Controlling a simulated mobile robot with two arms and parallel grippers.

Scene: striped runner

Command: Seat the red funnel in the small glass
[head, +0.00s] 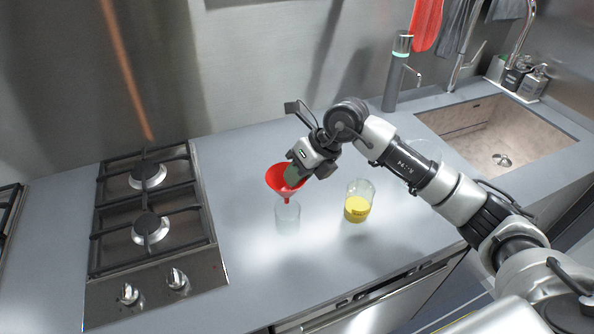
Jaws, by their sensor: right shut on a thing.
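The red funnel (278,182) is upright near the middle of the counter. My right gripper (292,176) is shut on the funnel's right side, at its rim. The small clear glass (288,218) stands on the counter directly below the funnel in the picture. The funnel's spout overlaps the glass's mouth in the view; I cannot tell whether it is inside or just above it. My left gripper is not in view.
A glass with yellow contents (357,206) stands to the right, below my right forearm. A gas hob (150,225) is on the left. A sink (480,132) and a tall grey dispenser (396,75) are at the back right. The counter's front middle is clear.

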